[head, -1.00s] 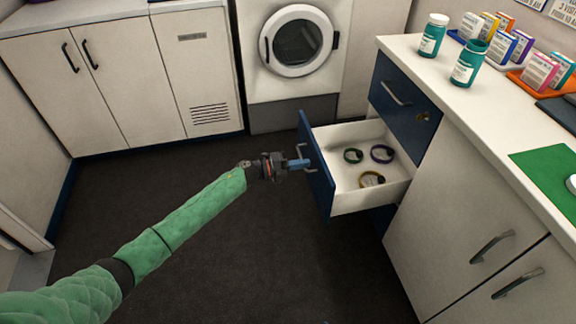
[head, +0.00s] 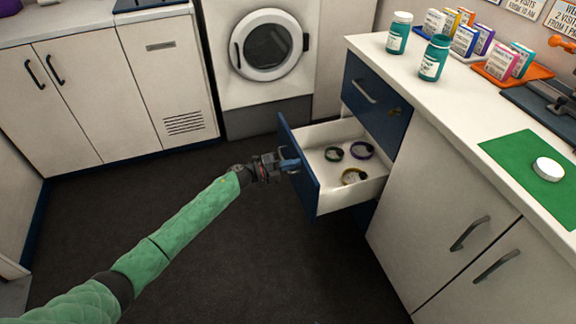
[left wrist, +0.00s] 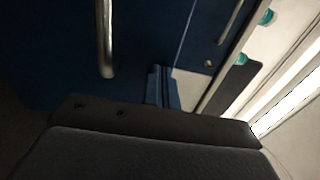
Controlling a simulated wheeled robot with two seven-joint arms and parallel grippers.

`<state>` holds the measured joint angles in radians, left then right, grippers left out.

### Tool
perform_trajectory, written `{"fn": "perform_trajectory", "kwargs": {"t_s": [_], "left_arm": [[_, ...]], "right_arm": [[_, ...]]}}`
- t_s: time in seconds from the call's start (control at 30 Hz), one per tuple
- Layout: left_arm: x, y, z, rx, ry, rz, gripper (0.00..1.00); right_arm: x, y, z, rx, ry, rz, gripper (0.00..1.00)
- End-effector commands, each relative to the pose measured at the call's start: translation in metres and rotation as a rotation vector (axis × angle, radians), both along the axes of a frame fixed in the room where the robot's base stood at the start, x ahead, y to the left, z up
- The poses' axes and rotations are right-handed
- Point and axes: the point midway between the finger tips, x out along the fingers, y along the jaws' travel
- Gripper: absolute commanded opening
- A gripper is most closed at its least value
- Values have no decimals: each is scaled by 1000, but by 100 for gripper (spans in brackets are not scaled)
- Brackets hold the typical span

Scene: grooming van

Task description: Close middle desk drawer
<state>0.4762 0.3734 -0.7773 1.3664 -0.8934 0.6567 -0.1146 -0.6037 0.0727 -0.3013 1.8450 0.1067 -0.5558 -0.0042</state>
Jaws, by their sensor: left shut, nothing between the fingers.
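The middle desk drawer (head: 301,176) has a dark blue front and white inner walls, and it stands pulled out from the desk in the head view. Several collar-like bands lie inside it. My left gripper (head: 292,163) is shut and empty at the outer face of the drawer front, close to the handle. Whether it touches the front is hard to tell. In the left wrist view the blue fingers (left wrist: 162,88) are together in front of the blue drawer front (left wrist: 135,60), to the right of a metal handle (left wrist: 105,38). My right gripper is not in view.
A shut blue drawer (head: 374,101) with a lock sits above the open one. The white counter (head: 455,115) holds teal bottles, small boxes and a green mat (head: 525,165). A washer (head: 268,50) and white cabinets stand behind. The dark floor is clear.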

Motion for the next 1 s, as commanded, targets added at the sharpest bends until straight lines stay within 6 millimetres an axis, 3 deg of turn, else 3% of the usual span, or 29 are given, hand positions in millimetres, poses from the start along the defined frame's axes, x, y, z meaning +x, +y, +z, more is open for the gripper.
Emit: {"fn": "perform_trajectory", "kwargs": {"t_s": [0.6,0.7,1.0], "left_arm": [[49,-155,-2,-3,-2,-3,0],[56,-174,-1,-3,-1,-2,0],[66,-205,-1,-1,-1,-1,0]], "right_arm": [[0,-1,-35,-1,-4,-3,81],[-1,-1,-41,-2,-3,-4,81],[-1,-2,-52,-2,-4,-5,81]]}}
